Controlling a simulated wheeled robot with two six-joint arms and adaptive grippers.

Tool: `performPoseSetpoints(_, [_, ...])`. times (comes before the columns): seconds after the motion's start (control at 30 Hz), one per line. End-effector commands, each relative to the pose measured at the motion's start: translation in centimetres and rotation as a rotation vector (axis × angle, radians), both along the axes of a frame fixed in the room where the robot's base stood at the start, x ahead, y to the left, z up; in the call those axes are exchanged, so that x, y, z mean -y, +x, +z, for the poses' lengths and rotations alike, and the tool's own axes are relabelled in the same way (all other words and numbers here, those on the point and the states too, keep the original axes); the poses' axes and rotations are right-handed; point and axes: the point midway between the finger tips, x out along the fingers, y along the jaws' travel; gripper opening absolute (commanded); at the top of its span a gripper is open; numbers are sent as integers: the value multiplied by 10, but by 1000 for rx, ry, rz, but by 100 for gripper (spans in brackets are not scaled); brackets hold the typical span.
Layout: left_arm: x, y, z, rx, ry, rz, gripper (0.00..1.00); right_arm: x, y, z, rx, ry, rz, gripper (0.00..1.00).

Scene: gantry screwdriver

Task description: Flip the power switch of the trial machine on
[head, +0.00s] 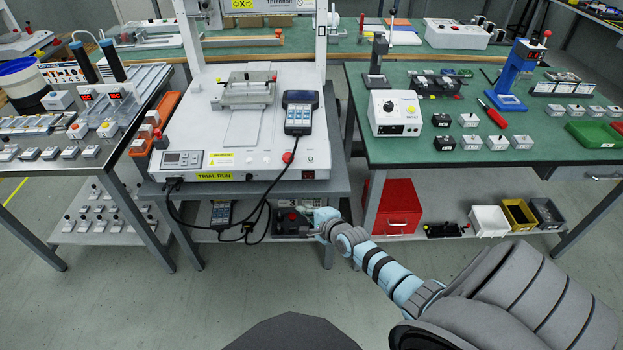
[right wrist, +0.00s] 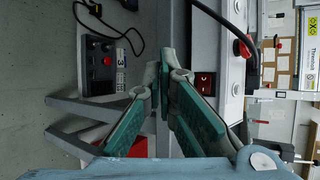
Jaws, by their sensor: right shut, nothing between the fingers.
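The trial machine (head: 240,130) is a white gantry unit with a yellow "TRIAL RUN" label, on a grey table at the centre of the head view. Its power switch (head: 308,174) looks like a small dark spot at the right end of the front panel. In the right wrist view a red rocker switch (right wrist: 205,82) in a dark frame sits just right of the fingertips. I cannot tell its position. My right gripper (head: 312,220) is shut and empty, below and in front of the panel. Its closed fingers (right wrist: 167,62) appear apart from the switch. My left gripper is not in view.
A red emergency button (head: 287,157) and a handheld pendant (head: 299,112) are near the switch. Black cables (head: 255,205) hang in front of the table edge. A numbered control box (right wrist: 100,62) is on the lower shelf. A red cabinet (head: 398,207) stands to the right.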

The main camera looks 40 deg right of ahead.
Motion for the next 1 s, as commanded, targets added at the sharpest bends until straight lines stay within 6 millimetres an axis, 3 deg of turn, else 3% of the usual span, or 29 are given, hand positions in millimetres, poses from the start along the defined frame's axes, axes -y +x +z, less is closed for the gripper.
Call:
performPoseSetpoints(0.13, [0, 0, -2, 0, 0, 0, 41, 1, 8, 11, 34, 52, -21, 0])
performPoseSetpoints(0.47, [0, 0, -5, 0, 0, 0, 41, 3, 9, 10, 31, 50, -20, 0])
performPoseSetpoints(0.83, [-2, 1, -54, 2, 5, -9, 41, 32, 38, 3, 32, 46, -20, 0])
performPoseSetpoints(1.0, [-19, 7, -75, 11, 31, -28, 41, 46, 52, 4, 32, 47, -20, 0])
